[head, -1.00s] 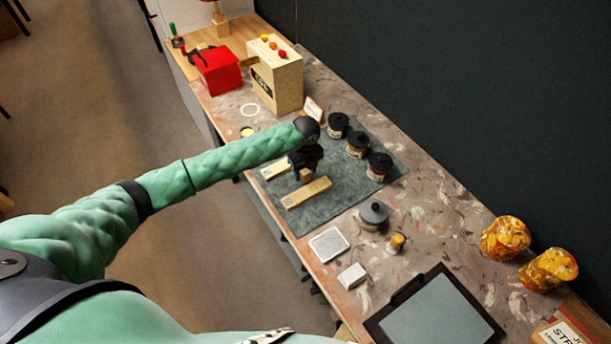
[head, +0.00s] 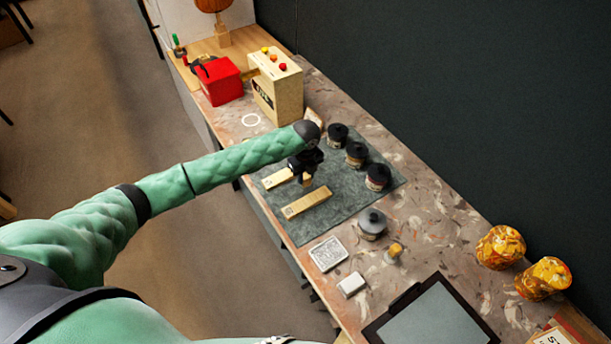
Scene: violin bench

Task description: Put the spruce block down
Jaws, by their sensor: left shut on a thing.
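My left gripper (head: 304,175) points down over the grey-green mat (head: 345,205), with its dark fingers shut on a small pale wooden block, likely the spruce block (head: 307,180). Most of the block is hidden by the fingers, and I cannot tell whether it touches the mat. One pale bar (head: 277,178) lies on the mat just left of the gripper. A second, longer pale bar (head: 307,203) lies just in front of it. My right gripper is out of view.
Several dark-lidded jars, one of them here (head: 356,154), stand along the mat's right side. A grey-lidded jar (head: 371,225) stands at its front right. A red box (head: 219,82) and a cream box (head: 278,90) stand farther back. The mat's front part is clear.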

